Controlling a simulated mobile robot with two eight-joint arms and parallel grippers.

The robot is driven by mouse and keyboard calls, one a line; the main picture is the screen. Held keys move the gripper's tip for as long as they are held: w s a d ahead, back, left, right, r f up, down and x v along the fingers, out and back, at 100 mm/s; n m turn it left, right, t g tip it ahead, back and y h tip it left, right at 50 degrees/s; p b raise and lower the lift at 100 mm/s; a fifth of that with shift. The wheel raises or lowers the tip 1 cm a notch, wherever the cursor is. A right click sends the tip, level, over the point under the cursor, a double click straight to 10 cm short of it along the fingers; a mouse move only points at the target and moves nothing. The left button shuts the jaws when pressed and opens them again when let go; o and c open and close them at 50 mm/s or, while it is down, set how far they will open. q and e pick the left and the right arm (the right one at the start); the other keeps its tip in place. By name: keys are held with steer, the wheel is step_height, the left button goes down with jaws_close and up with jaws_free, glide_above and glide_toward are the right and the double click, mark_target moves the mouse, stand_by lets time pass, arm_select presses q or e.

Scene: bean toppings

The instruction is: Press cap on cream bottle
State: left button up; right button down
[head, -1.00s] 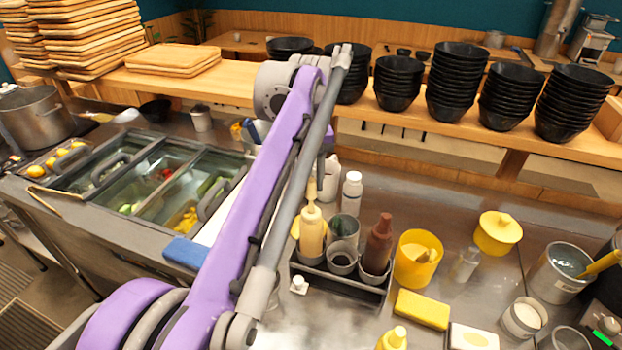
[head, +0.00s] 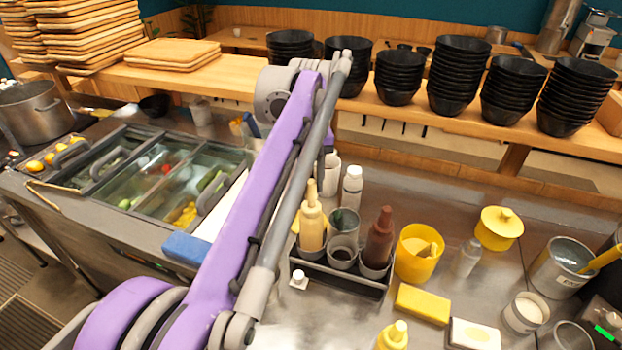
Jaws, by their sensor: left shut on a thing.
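A cream-coloured squeeze bottle (head: 312,232) with a tall pale tip, its cap (head: 311,192), stands upright in the dark caddy (head: 345,280) in the middle of the counter. The cap looks in line with the bottle; whether it is fully seated I cannot tell. My left arm crosses the view and hides most of what is just left of the bottle. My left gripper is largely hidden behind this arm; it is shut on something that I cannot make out. My right gripper is not in view.
The caddy also holds a brown bottle (head: 380,238) and grey cups. A white bottle (head: 352,188) stands behind it. A small white piece (head: 299,280) lies at its front left. A yellow tub (head: 417,262) and sponge (head: 423,304) stand to the right. Black bowls (head: 400,75) line the shelf.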

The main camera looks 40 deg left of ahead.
arm_select(q)
steer(key=shift+f, duration=0.4)
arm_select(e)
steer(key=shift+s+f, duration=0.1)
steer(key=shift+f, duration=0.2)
arm_select(q)
steer(key=shift+f, duration=0.1)
steer(key=shift+f+b, duration=0.3)
steer(key=shift+f, duration=0.1)
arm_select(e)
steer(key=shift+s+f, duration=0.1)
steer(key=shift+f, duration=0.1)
arm_select(q)
steer(key=shift+f, duration=0.2)
steer(key=o, duration=0.9)
steer(key=shift+o, duration=0.3)
steer(key=o, duration=0.4)
steer(key=shift+o, duration=0.2)
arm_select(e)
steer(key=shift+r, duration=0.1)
